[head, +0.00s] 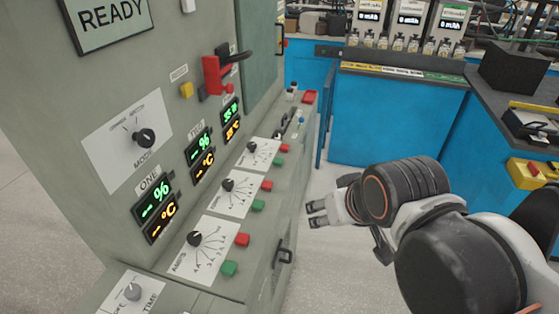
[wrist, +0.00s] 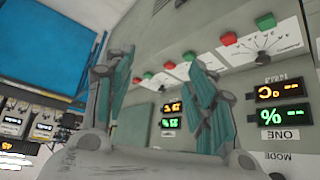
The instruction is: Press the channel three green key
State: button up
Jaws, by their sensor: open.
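The channel three green key (head: 279,161) is the farthest green key on the sloping ledge of the grey console in the head view, beside a red key (head: 283,147). In the wrist view, which is turned over, the channel three green key (wrist: 148,75) shows small between my two fingers. My gripper (head: 313,213) is open and empty, in the air to the right of the ledge, apart from all keys. Its teal-padded fingers (wrist: 160,85) stand wide apart in the wrist view.
Nearer green keys (head: 258,205) and (head: 229,268) for other channels sit on the same ledge with red keys and black knobs (head: 195,239). A red lever switch (head: 214,76) juts from the panel. Blue cabinets (head: 395,120) stand behind; open floor lies between.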

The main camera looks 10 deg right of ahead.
aim_at(278, 162)
jog(key=i+l, duration=0.1)
jog(key=l, duration=0.25)
jog(key=i+l+u, duration=0.15)
jog(key=l, duration=0.25)
jog(key=i+l, duration=0.1)
jog(key=l, duration=0.25)
jog(key=i+l+u, duration=0.1)
jog(key=l, duration=0.25)
